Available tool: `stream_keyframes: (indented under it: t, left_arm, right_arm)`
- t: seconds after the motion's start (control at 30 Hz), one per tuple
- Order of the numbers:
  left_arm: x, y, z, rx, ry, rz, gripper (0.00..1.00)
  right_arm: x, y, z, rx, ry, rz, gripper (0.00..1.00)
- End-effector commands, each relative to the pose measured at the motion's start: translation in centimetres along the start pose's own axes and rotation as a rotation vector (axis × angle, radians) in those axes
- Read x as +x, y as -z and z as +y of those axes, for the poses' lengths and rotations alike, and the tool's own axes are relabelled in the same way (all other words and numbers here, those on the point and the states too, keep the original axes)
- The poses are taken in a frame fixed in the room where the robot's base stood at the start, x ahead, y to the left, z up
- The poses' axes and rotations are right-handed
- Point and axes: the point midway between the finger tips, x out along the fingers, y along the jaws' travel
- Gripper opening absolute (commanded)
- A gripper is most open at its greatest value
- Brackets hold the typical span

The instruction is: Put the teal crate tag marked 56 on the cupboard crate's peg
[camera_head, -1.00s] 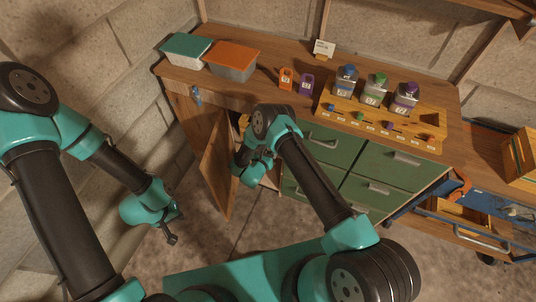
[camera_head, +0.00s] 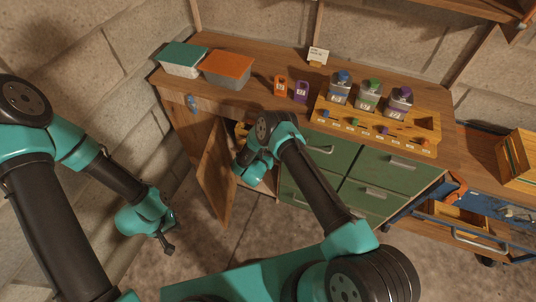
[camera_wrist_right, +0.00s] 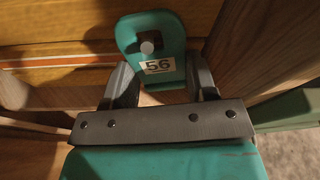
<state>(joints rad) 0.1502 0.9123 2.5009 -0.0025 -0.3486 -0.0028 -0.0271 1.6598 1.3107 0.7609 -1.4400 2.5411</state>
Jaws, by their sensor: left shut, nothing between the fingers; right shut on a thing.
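The teal crate tag (camera_wrist_right: 158,88) marked 56 is upright between the fingers of my right gripper (camera_wrist_right: 160,88), which is shut on it. A pale round peg end (camera_wrist_right: 147,47) shows within the tag's dark hole; I cannot tell how deep it reaches. The wooden cupboard crate (camera_wrist_right: 70,75) is behind the tag. In the head view my right gripper is inside the open cupboard, mostly hidden by its own arm. My left gripper (camera_head: 168,246) is shut and empty, low on the left, away from the cupboard.
The open cupboard door (camera_head: 215,178) stands left of my right arm. Orange (camera_head: 281,85) and purple (camera_head: 301,91) tags stand on the bench, beside lidded tubs (camera_head: 228,70) and a wooden rack (camera_head: 375,128) with bottles. Green drawers (camera_head: 385,168) are right of the cupboard.

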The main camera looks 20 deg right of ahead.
Motion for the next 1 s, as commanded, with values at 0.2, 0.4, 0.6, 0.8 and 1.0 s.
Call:
stream_keyframes:
  t: [0.2,0.4,0.6,0.8,1.0]
  left_arm:
    - [0.0,0.0,0.0,0.000,0.000,0.000,0.00]
    - [0.0,0.0,0.0,0.000,0.000,0.000,0.00]
    - [0.0,0.0,0.0,0.000,0.000,0.000,0.00]
    - [0.0,0.0,0.0,0.000,0.000,0.000,0.00]
    - [0.0,0.0,0.0,0.000,0.000,0.000,0.00]
  right_arm:
    - [1.0,0.0,0.1,0.001,0.000,-0.001,0.26]
    - [1.7,0.2,0.1,0.001,0.001,-0.001,0.26]
    - [2.0,0.3,0.2,0.001,0.000,0.000,0.26]
    - [2.0,0.3,0.2,0.000,0.000,0.000,0.26]
    - [2.0,0.3,0.2,0.000,0.000,-0.001,0.26]
